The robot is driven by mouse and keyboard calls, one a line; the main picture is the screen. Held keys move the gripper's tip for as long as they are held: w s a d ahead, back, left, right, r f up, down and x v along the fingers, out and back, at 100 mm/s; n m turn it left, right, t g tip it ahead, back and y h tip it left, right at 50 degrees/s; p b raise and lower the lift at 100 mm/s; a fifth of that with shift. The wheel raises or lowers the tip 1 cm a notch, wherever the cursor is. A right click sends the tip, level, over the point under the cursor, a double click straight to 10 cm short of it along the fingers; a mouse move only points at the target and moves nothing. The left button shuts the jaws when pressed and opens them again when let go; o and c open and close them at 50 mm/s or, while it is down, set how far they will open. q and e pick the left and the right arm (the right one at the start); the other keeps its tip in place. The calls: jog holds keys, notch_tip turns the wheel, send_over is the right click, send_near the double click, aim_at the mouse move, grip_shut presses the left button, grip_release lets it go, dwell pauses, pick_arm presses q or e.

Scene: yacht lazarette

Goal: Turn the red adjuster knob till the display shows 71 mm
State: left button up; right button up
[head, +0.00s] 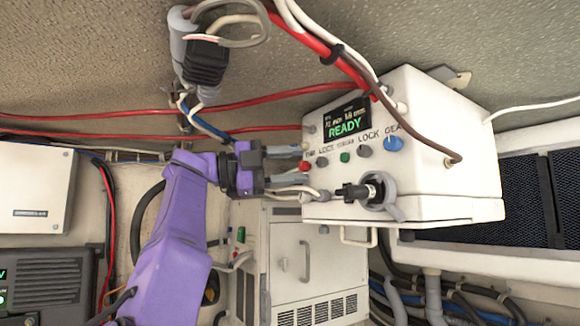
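The red adjuster knob (305,166) sits at the left end of the control row on a white, tilted box (440,150). The display (347,121) above the row shows READY in large green letters. A smaller line above it has mm figures too small to read surely. My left gripper (306,164) reaches in from the left. Its two fingers are apart, one above and one below the red knob, with the tips close to it. I cannot tell whether they touch it. My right gripper is not in view.
A blue knob (393,143), a green button (345,157) and grey knobs share the panel. A black connector (355,191) juts out below them. Red cables (100,113) and a grey fitting (188,50) hang nearby. A white cabinet (312,260) stands underneath.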

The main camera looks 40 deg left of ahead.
pick_arm(q)
jog(key=shift+w+f, duration=0.1)
jog(key=shift+w, duration=0.05)
jog(key=b+v, duration=0.3)
jog(key=v, duration=0.7)
jog(key=shift+s+a, duration=0.25)
jog(key=shift+d, duration=0.1)
